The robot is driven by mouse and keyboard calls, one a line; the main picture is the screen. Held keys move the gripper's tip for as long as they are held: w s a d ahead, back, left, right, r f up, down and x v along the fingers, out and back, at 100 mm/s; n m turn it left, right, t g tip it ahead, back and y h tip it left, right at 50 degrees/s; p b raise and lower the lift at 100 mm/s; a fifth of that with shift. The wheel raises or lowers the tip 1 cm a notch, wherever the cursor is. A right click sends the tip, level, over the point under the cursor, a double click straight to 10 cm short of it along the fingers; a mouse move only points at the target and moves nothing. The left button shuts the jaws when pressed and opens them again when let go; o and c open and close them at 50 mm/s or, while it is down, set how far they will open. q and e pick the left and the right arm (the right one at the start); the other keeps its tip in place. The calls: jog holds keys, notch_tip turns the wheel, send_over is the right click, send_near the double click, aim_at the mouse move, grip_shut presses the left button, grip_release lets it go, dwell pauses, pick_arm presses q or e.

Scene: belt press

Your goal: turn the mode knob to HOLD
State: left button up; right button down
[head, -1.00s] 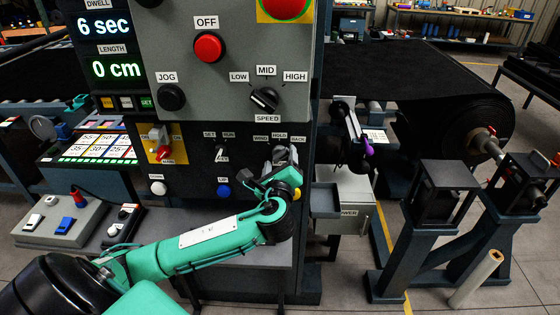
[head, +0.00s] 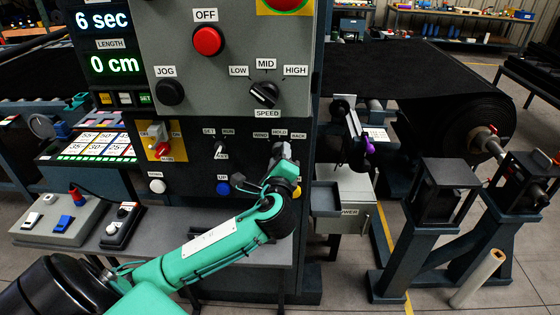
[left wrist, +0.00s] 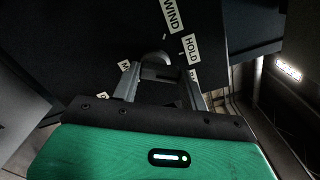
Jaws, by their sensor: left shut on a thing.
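The mode knob (left wrist: 156,58) shows in the left wrist view as a grey rounded piece between my fingers, below the WIND (left wrist: 172,14) and HOLD (left wrist: 191,48) labels. My left gripper (left wrist: 159,80) is shut on it, one finger on each side. In the head view my left gripper (head: 281,152) reaches the panel just below the WIND, HOLD (head: 279,134) and third label, and hides most of the knob. Which label the knob points to cannot be told. My right gripper is in neither current view.
A yellow button (head: 297,192) sits close below my gripper. A grey drawer unit (head: 345,218) stands to the right.

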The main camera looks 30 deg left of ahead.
pick_arm(q)
jog(key=n, duration=0.2)
jog(key=n+b, duration=0.1)
jog(key=n, duration=0.1)
jog(key=shift+s+a+f+n, duration=0.1)
jog(key=shift+f+n, duration=0.05)
jog(key=shift+n, duration=0.15)
jog(key=shift+n+b, duration=0.4)
jog(key=shift+n, duration=0.2)
jog(key=o, duration=1)
jog(key=shift+n, duration=0.3)
